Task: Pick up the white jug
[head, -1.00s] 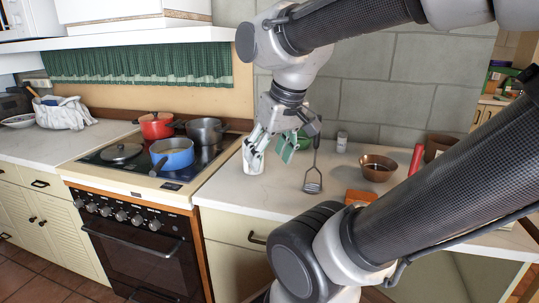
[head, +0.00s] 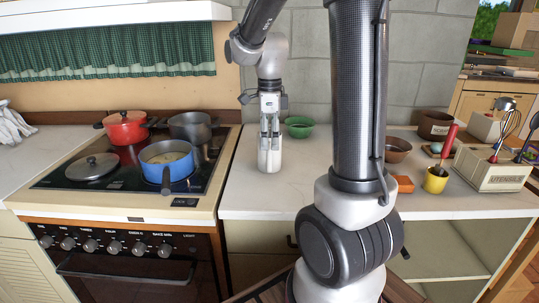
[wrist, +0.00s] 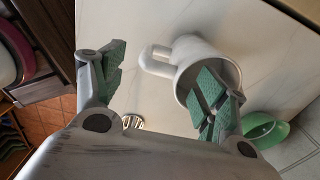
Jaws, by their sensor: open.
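The white jug (head: 268,160) stands on the pale counter just right of the stove, directly under my gripper (head: 269,138) in the head view. In the wrist view, the jug (wrist: 202,55) shows its round mouth, with its handle (wrist: 154,60) pointing left. My gripper (wrist: 160,75) is open there. Its left finger is out to the left, clear of the handle. Its right finger covers part of the jug's mouth; I cannot tell whether the tip is inside it or only above. Nothing is held.
A green bowl (head: 299,127) stands close behind and right of the jug. A blue pan (head: 167,160) and other pots occupy the stove on the left. An orange block (head: 404,184), a yellow cup (head: 435,182) and a utensils box (head: 492,172) stand to the right.

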